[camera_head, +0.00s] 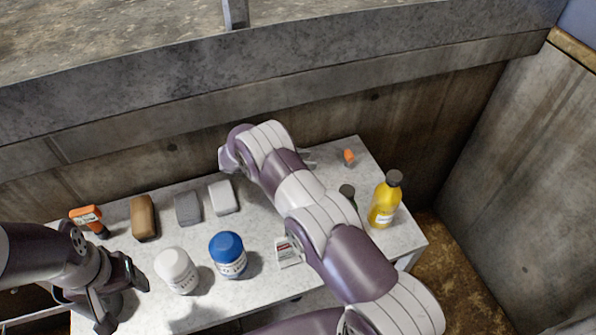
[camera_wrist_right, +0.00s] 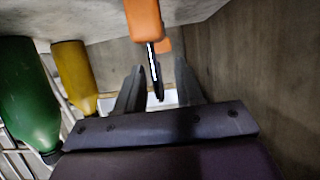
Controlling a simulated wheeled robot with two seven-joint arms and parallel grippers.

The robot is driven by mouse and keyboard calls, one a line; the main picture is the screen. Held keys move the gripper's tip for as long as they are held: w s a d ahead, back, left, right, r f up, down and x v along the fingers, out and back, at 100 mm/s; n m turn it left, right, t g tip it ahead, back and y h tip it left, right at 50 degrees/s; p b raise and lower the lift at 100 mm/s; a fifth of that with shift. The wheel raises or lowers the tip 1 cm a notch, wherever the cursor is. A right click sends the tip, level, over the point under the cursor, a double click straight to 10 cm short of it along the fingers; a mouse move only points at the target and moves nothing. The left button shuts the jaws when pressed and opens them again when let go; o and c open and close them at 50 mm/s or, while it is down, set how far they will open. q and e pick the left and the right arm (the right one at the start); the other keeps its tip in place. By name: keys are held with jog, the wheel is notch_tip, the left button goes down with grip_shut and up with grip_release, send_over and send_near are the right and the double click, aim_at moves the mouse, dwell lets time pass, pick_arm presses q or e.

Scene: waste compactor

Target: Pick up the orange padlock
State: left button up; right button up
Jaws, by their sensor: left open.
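The orange padlock (camera_head: 348,155) is small and sits near the back right of the table. In the right wrist view, which is upside down, an orange body (camera_wrist_right: 145,20) with a thin metal shackle shows at the top, and the shackle lies between the finger lines. My right gripper (camera_wrist_right: 160,75) is open, its fingers apart. No grip on the padlock shows. In the head view my right arm mostly hides this gripper. My left gripper (camera_head: 120,298) is open and empty at the table's front left, far from the padlock.
A yellow bottle (camera_head: 384,204) and a partly hidden green bottle (camera_wrist_right: 28,95) stand in front of the padlock. A blue-lidded jar (camera_head: 228,254), a white jar (camera_head: 177,270), several blocks (camera_head: 188,208) and an orange-black tool (camera_head: 88,217) occupy the table's left. A wall closes the back.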

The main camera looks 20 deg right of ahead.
jog(key=c, duration=0.6)
grip_shut()
jog(key=shift+r, duration=0.1)
